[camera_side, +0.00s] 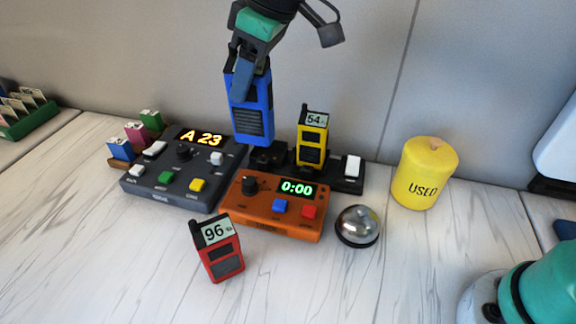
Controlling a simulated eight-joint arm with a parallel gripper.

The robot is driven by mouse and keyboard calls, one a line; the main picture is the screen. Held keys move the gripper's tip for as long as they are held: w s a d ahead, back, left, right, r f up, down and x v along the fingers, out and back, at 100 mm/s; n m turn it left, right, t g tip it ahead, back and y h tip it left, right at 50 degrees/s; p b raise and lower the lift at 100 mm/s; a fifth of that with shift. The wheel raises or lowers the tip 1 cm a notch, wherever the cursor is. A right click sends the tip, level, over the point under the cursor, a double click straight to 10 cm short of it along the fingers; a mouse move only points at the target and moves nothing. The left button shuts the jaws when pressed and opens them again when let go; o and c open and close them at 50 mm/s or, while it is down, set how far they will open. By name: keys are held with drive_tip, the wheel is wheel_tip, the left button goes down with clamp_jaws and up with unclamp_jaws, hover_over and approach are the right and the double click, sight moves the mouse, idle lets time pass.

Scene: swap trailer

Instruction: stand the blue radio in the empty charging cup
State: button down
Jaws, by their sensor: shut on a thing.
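The blue radio (253,112) is upright in my gripper (247,75), which is shut on its upper part. The radio hangs at the left end of the black charging base (345,183). Its lower end is just above or at a dark charging cup (268,157); I cannot tell whether they touch. A yellow radio (312,140) with a "54" label stands in the charging base to the right of the blue one. A red radio (218,250) with a "96" label stands on the table in front.
An orange timer box (262,220) reading 0:00 stands in front of the charging base. A dark console (180,183) reading A 23 is to the left. A silver bell (357,226) and a yellow "USED" canister (425,175) are to the right. The front table is mostly clear.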

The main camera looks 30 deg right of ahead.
drive_tip(key=w+d+f, duration=0.6)
drive_tip(key=w+f, duration=0.3)
drive_tip(key=f, duration=0.3)
drive_tip(key=shift+w+d+f, duration=0.15)
drive_tip(key=shift+w+f, duration=0.1)
drive_tip(key=shift+w, duration=0.1)
drive_tip(key=shift+f, duration=0.6)
idle(0.9)
drive_tip(key=c, duration=0.7)
unclamp_jaws()
drive_tip(key=shift+v, duration=5.5)
drive_tip(key=shift+s+d, duration=0.1)
